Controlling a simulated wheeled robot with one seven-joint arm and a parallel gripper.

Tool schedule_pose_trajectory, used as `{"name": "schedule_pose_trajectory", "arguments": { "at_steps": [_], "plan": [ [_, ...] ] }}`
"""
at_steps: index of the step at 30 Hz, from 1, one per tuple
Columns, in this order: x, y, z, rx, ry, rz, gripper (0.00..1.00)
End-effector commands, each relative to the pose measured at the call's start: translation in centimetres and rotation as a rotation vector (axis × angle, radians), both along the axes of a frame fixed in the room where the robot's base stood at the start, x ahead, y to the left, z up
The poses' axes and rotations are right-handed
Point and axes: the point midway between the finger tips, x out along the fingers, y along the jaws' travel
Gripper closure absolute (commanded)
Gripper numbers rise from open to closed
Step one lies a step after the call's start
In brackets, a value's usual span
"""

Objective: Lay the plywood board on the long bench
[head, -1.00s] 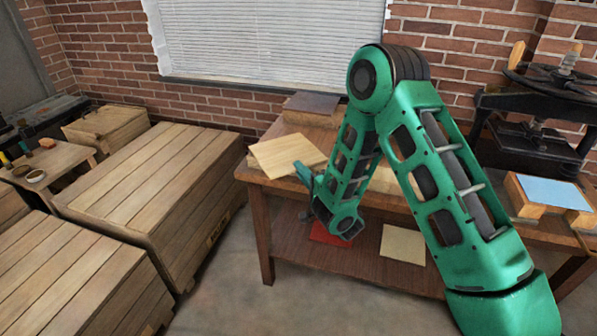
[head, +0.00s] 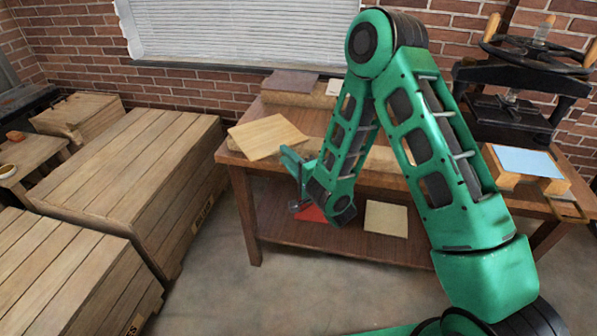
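The plywood board (head: 265,137) is a pale, flat, squarish sheet at the left end of the long bench (head: 250,172). It appears to lie on the benchtop, turned at an angle to the bench's edges; I cannot tell whether it is fully flat. My gripper (head: 292,182) is in front of the bench's front edge, just below and right of the board's near right corner. Its fingers look spread, with nothing visible between them. It seems apart from the board. My green arm hides part of the bench's middle.
A hand press (head: 515,105) and a block with a light blue top (head: 529,161) stand on the bench's right. A dark flat piece (head: 289,81) lies at the back. A red sheet (head: 311,213) and a cream sheet (head: 386,218) lie on the lower shelf. Wooden crates (head: 130,165) fill the left.

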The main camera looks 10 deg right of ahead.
Motion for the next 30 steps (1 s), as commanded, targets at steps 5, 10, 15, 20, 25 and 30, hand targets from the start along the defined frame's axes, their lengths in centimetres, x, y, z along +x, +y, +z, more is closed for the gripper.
{"name": "schedule_pose_trajectory", "arguments": {
  "at_steps": [5, 10, 15, 20, 25, 30],
  "plan": [
    [-3.2, -1.7, 0.0, 0.0, 0.001, -0.004, 0.74],
    [-5.7, -2.8, 0.1, -0.001, -0.003, -0.003, 0.74],
    [-7.1, -3.4, 0.1, -0.001, -0.006, -0.002, 0.74],
    [-7.5, -3.5, 0.2, -0.001, -0.006, -0.002, 0.74],
    [-7.4, -3.5, 0.2, -0.001, -0.007, -0.002, 0.74],
    [-7.4, -3.5, 0.2, -0.001, -0.007, -0.003, 0.74]
  ]
}}
